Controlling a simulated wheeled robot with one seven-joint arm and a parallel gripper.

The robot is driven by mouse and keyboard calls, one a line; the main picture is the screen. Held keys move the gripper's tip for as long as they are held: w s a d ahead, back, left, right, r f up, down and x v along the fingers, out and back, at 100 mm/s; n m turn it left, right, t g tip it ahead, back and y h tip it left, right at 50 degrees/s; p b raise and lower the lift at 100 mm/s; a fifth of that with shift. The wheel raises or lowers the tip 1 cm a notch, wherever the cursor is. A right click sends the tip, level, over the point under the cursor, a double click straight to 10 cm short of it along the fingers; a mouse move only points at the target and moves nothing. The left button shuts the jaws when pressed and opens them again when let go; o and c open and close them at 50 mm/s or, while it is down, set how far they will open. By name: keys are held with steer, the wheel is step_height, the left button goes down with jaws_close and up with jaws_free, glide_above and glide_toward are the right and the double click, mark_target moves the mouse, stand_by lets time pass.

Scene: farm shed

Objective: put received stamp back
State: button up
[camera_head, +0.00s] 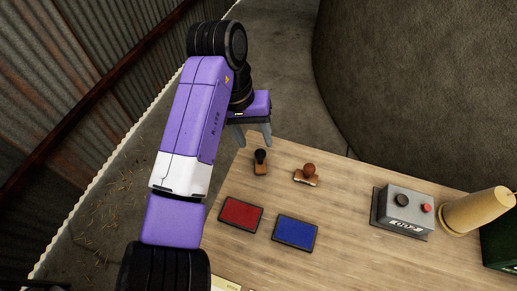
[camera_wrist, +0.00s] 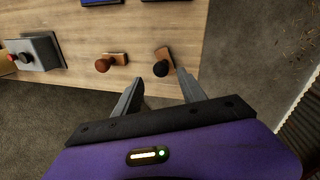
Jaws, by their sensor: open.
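In the wrist view the black-knobbed stamp (camera_wrist: 162,66) lies just ahead of and between the fingertips, and the brown-knobbed stamp (camera_wrist: 106,63) is off to the left. I cannot read which is the received stamp. My gripper (camera_head: 251,132) is open and empty, with its fingers just beyond the table's far edge, apart from both stamps.
A red ink pad (camera_head: 241,214) and a blue ink pad (camera_head: 295,233) lie nearer on the table. A corrugated wall (camera_head: 60,90) rises at the left.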

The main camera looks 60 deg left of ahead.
steer(key=shift+v, duration=2.2)
